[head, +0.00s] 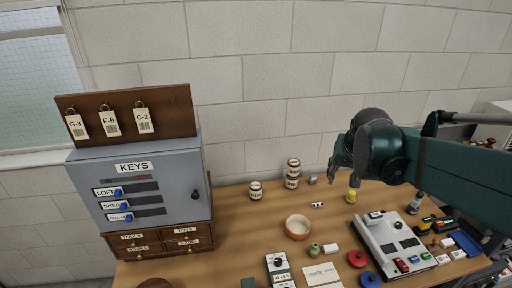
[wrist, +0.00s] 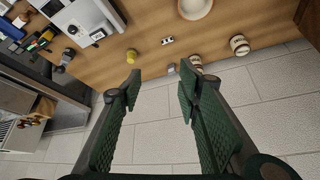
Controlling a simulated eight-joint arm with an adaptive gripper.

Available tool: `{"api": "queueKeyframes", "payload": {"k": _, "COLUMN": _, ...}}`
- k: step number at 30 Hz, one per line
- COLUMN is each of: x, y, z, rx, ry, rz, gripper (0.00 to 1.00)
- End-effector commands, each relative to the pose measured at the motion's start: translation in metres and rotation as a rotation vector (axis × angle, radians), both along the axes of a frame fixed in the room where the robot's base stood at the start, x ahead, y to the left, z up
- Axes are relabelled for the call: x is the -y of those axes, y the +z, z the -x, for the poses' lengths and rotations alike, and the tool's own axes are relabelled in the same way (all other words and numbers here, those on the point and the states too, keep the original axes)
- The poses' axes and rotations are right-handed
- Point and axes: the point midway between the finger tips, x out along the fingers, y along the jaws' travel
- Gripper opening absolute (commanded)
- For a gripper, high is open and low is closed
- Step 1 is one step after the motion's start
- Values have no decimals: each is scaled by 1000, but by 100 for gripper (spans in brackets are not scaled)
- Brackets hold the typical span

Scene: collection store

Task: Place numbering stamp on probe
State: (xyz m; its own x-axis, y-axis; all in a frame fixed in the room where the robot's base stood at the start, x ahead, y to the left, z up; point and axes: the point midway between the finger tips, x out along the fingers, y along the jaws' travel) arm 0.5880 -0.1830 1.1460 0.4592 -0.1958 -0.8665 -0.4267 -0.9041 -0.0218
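My gripper (head: 337,172) is above the back of the wooden table. In the wrist view my gripper (wrist: 158,84) has its two green fingers wide apart with nothing between them. I cannot tell for sure which thing is the numbering stamp or the probe. Small candidates near the gripper are a grey block (head: 312,180), a black-and-white piece (head: 317,205) and a yellow piece (head: 351,196). They also show in the wrist view as grey block (wrist: 171,69), black-and-white piece (wrist: 167,41) and yellow piece (wrist: 131,56), all beyond the fingertips and apart from them.
A grey key cabinet (head: 180,182) stands at the left. Striped jars (head: 255,191), a bowl (head: 298,227), a white machine (head: 384,243), a dial device (head: 279,267) and red (head: 357,259) and blue (head: 369,279) round pieces share the table. The wall is close behind.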

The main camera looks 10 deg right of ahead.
Motion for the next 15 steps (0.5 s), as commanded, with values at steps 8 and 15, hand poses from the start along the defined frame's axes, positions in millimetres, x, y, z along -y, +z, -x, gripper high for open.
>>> {"api": "queueKeyframes", "payload": {"k": 8, "x": -62, "y": 4, "z": 39, "rx": 24, "ry": 123, "rz": 11, "gripper": 34}}
{"api": "queueKeyframes", "payload": {"k": 15, "x": -107, "y": 0, "z": 75, "rx": 45, "ry": 228, "rz": 23, "gripper": 34}}
